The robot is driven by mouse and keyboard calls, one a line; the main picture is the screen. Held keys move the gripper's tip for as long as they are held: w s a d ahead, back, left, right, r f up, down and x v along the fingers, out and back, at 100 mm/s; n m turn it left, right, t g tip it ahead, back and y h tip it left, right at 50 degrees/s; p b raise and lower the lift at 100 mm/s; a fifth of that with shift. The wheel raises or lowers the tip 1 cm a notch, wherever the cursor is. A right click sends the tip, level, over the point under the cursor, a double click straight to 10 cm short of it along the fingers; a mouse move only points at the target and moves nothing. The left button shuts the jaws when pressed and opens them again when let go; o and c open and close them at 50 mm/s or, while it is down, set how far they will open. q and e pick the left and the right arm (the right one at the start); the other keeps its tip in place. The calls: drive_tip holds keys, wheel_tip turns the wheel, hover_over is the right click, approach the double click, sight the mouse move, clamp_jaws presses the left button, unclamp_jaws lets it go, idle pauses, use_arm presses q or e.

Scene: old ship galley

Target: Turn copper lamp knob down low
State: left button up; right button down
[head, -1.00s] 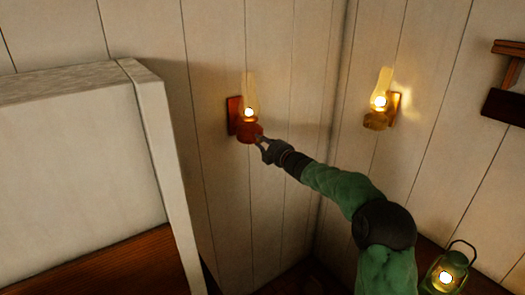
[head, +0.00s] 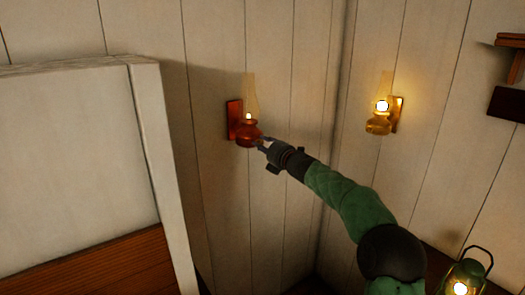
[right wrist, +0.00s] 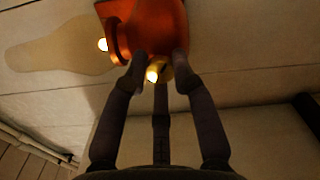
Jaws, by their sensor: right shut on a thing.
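The copper lamp (head: 247,131) is fixed to the left plank wall on a reddish backing plate (head: 233,113), with a glass chimney (head: 251,92) above it. A small flame glows low in the chimney. In the right wrist view the orange copper body (right wrist: 155,28) fills the top, and a small brass knob (right wrist: 155,71) sticks out from it. My right gripper (head: 262,143) is at the lamp's lower right. In the wrist view its fingers (right wrist: 160,68) are shut around the knob. My left gripper is not in view.
A brass lamp (head: 380,121) burns brightly on the right wall. A green lantern (head: 466,275) is lit at the lower right. A white panel (head: 75,150) stands at the left, and a dark shelf (head: 508,103) hangs at the far right.

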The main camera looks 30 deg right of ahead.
drive_tip(key=shift+f+n+b, duration=0.1)
drive_tip(key=shift+n+b, duration=0.9)
drive_tip(key=shift+n, duration=1.1)
drive_tip(key=c, duration=1)
unclamp_jaws()
drive_tip(key=s, duration=0.8)
drive_tip(key=s+d, duration=0.1)
drive_tip(key=s, duration=0.3)
